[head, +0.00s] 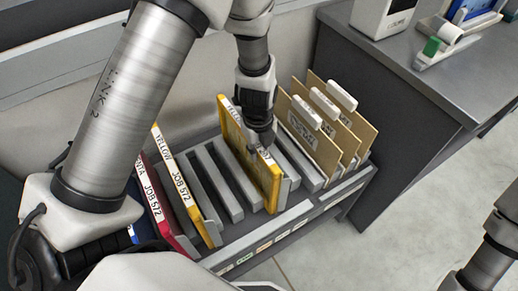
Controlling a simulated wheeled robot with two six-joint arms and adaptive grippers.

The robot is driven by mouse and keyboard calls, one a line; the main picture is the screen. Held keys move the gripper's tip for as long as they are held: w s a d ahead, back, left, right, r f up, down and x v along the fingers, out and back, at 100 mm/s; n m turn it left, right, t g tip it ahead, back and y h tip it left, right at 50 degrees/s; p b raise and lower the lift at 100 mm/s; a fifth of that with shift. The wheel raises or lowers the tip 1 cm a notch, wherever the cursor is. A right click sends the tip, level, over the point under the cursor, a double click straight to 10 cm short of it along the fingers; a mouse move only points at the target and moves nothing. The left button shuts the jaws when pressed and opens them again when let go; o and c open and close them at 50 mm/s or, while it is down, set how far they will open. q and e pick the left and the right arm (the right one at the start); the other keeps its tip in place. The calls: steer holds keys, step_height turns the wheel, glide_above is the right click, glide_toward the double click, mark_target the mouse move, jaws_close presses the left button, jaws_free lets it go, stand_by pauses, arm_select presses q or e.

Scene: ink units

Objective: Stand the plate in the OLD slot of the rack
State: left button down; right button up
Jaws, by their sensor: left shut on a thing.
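My left gripper (261,143) is shut on the top right edge of a yellow-faced plate (262,182) with a white label strip along its top. The plate stands upright, broadly in line with the slots of the grey rack (268,240), right of several slots with nothing in them. I cannot tell whether its bottom edge rests in a slot. Small coloured labels line the rack's front rail; their words are too small to read, so I cannot pick out the OLD slot. My right gripper is out of view.
A yellow plate (188,190) and a magenta plate (162,207), both marked JOB 572, stand at the rack's left end. Brown cards with white tabs (309,128) stand at its right end, close to the held plate. A grey counter (410,75) lies beyond.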

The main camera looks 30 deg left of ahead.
arm_select(q)
steer(key=c, duration=0.9)
jaws_free()
steer(key=shift+a+f, duration=0.1)
step_height(320, 180, up, 12)
step_height(320, 180, up, 5)
steer(key=p, duration=0.5)
steer(key=shift+s, duration=0.1)
